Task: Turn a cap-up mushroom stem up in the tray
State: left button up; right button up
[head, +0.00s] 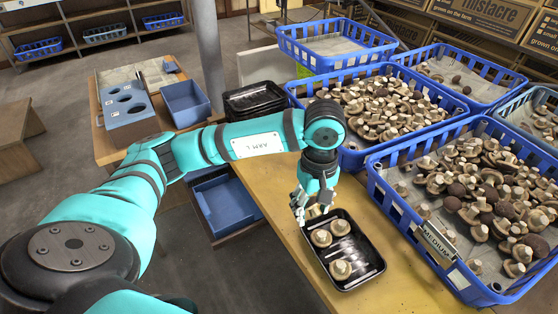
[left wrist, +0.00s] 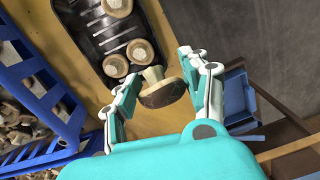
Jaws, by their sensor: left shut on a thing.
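The tray holds three mushrooms (head: 321,238) (head: 341,227) (head: 340,269), all with pale stems showing upward. My right gripper is not in view.
Blue crates of mushrooms (head: 405,222) (head: 300,88) stand right of and behind the tray. A stack of black trays (head: 255,98) is at the back. A blue bin (head: 228,203) sits lower on the left. The yellow table (head: 272,190) is clear left of the tray.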

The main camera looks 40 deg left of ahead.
pick_arm(q)
jog(key=w+a+f+n+h, duration=0.15)
jog(key=w+a+n, duration=0.45)
jog(key=n, duration=0.9)
jog(key=n+t+p, duration=0.2)
jog(key=n+t, duration=0.1)
jog(key=n, duration=1.1)
send_over(289, 195)
jog(key=x, duration=0.2)
jog(key=s+x, duration=0.1)
jog(key=x, duration=0.1)
jog(key=shift+a+f, duration=0.1)
jog(key=shift+f, duration=0.05)
jog(key=shift+a+f+n+b, duration=0.1)
jog(key=shift+f+n+b, duration=0.15)
jog(key=shift+n+b, duration=0.05)
notch_tip(289, 195, down, 3)
jog(key=shift+r+b, duration=0.2)
jog(key=shift+b, duration=0.8)
jog(key=shift+f+b, duration=0.85)
jog(key=shift+f, duration=0.25)
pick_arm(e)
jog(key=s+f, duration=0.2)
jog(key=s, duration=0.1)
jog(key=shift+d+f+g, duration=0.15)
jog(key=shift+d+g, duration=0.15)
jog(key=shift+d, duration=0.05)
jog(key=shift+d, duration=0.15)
